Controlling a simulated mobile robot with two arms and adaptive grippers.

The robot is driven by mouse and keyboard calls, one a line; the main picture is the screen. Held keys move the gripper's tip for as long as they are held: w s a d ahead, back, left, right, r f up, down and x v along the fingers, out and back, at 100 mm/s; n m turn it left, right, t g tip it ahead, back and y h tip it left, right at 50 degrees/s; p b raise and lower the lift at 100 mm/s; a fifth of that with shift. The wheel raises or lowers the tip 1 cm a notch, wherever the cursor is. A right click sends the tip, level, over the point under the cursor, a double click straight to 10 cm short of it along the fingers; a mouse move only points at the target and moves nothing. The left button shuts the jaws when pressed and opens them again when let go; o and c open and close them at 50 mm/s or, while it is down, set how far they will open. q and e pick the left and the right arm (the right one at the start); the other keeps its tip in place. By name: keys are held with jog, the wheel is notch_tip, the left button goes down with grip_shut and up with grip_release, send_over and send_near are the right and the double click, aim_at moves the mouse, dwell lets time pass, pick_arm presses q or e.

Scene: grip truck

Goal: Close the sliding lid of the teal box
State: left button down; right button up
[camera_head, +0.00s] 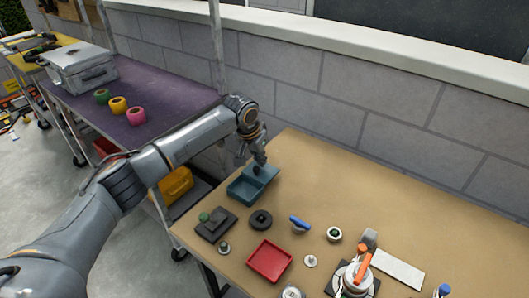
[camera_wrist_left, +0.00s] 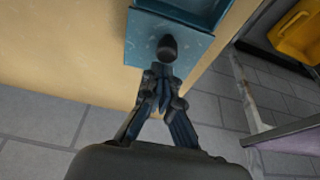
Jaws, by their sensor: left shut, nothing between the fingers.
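The teal box (camera_head: 240,196) stands on the tan workbench in the head view, its near part open. Its teal lid (camera_head: 268,174) covers the far part and carries a dark round knob (camera_head: 256,170). In the left wrist view, the lid (camera_wrist_left: 143,50) shows with the knob (camera_wrist_left: 167,46) upright near its edge, and the open box (camera_wrist_left: 190,8) lies beyond. My left gripper (camera_head: 260,160) is shut and empty at the lid's far end. Its fingertips (camera_wrist_left: 160,72) are right by the knob; whether they touch it I cannot tell. My right gripper is not in view.
A dark tray (camera_head: 216,228), a black disc (camera_head: 260,219), a red tray (camera_head: 269,262) and a blue-handled item (camera_head: 299,224) lie near the box on the workbench (camera_head: 400,215). A grey block wall (camera_head: 300,80) stands behind.

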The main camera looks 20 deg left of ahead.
pick_arm(q)
jog(key=shift+s, duration=0.3)
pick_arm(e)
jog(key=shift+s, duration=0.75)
